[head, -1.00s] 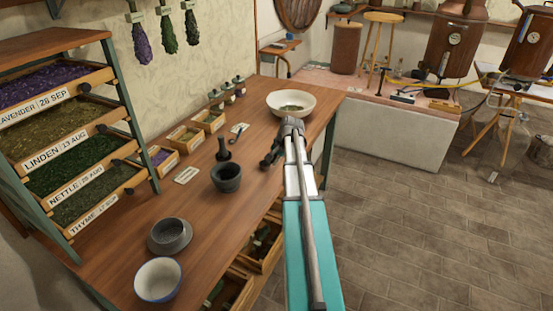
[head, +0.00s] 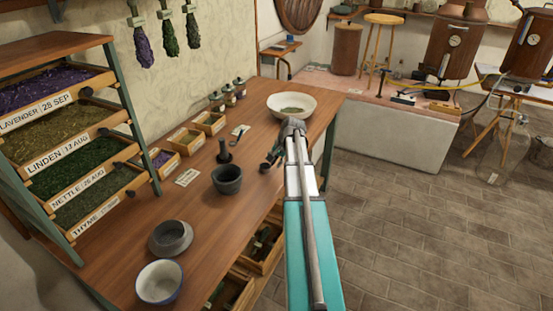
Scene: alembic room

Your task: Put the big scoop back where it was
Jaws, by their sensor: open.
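A small metal scoop or spoon (head: 240,130) lies on the wooden table (head: 215,265), beside the small wooden boxes. I cannot tell whether it is the big scoop, and no other scoop is clear in view. My gripper (head: 271,161) is open over the table's right side, to the right of the dark mortar (head: 227,180) and short of the white bowl (head: 291,106). Nothing shows between its fingers, though they are small and dark here.
A pestle (head: 223,151) stands behind the mortar. A grey dish (head: 171,238) and a blue-rimmed bowl (head: 159,282) stand at the front. Labelled herb drawers (head: 70,155) rise at left; open drawers (head: 261,246) jut out below the table. Floor at right is clear.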

